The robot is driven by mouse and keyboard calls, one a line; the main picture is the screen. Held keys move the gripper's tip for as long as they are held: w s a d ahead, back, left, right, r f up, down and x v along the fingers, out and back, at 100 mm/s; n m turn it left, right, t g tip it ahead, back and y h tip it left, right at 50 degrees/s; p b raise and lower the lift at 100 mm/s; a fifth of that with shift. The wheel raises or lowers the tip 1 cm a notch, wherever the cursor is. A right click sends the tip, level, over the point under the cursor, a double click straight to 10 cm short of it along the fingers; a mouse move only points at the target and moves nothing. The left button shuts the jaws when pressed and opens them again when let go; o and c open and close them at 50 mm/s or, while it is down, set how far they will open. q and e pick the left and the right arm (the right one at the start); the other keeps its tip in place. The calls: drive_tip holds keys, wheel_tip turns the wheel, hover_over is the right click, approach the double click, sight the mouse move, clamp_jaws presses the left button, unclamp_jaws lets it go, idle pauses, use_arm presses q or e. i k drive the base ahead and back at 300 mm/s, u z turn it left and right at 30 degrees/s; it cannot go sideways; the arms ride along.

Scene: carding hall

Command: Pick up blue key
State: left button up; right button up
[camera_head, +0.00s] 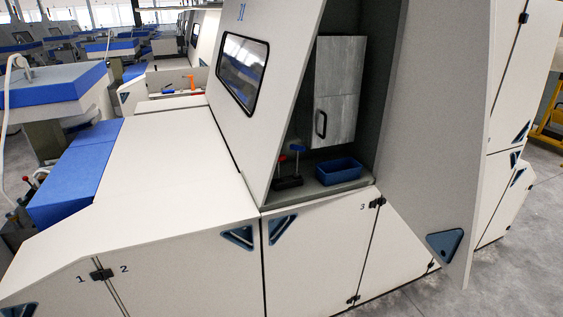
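The blue key (298,149) has a blue T-shaped top and stands upright inside the open compartment of the machine. It stands beside a red-topped key (282,159), which is to its left. Both appear to stand in a small black holder (288,183) on the compartment floor. The lower part of the blue key is dark and hard to make out. Neither of my grippers is in view.
A blue open bin (352,171) stands right of the holder. A grey box with a black handle (336,91) is mounted above it. The open door panel (436,130) stands at the right. A sloped windowed panel (243,73) bounds the left.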

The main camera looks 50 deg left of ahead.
sight(293, 147)
drive_tip(key=u, duration=1.65)
